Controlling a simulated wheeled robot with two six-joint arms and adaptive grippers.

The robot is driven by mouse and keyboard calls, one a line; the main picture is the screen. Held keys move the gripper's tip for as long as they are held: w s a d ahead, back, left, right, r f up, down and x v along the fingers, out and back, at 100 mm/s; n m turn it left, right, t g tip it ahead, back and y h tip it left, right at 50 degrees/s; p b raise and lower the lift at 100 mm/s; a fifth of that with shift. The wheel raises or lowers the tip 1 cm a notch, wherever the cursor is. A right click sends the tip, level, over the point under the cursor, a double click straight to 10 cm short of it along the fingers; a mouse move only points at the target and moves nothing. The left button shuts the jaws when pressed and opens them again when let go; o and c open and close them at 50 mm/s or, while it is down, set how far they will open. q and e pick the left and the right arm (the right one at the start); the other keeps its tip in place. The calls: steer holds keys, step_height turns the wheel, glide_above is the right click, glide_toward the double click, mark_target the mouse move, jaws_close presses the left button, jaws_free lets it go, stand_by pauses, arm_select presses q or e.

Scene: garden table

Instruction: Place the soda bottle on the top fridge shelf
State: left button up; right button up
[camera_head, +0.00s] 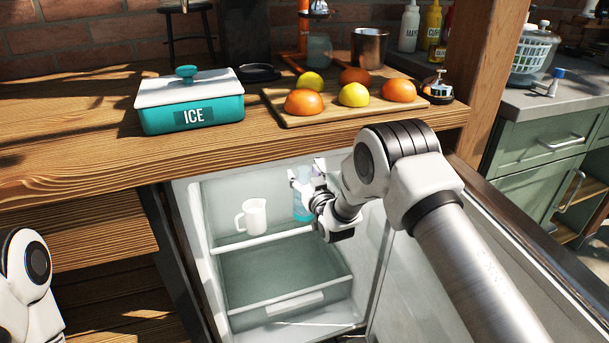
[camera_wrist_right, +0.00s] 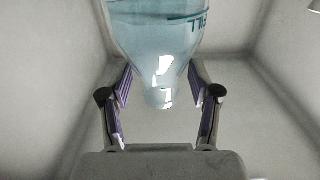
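The soda bottle (camera_head: 302,207) is clear with blue liquid and is upright on the top shelf inside the open fridge, right of the mug. My right gripper (camera_head: 308,184) is at its upper part. In the right wrist view the bottle (camera_wrist_right: 157,40) hangs down from the top edge with its narrow neck lowest. The fingers of my right gripper (camera_wrist_right: 161,82) stand wide apart on both sides of it, with gaps beside the neck. The fingertips are partly hidden behind the bottle. The top fridge shelf (camera_head: 265,239) has a pale front edge. My left gripper is out of view.
A white mug (camera_head: 254,217) stands on the same shelf to the left. A drawer (camera_head: 285,283) lies below. The fridge door (camera_head: 450,270) stands open at right. The wooden counter (camera_head: 70,150) above carries a teal ice box (camera_head: 190,103) and a board with fruit (camera_head: 335,113).

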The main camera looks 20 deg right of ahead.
steer(key=shift+r, duration=0.25)
steer(key=s+p, duration=0.2)
steer(key=s, duration=0.5)
steer(key=shift+d, duration=0.1)
steer(key=shift+s+f, duration=0.1)
steer(key=shift+s, duration=0.15)
steer(key=shift+f, duration=0.1)
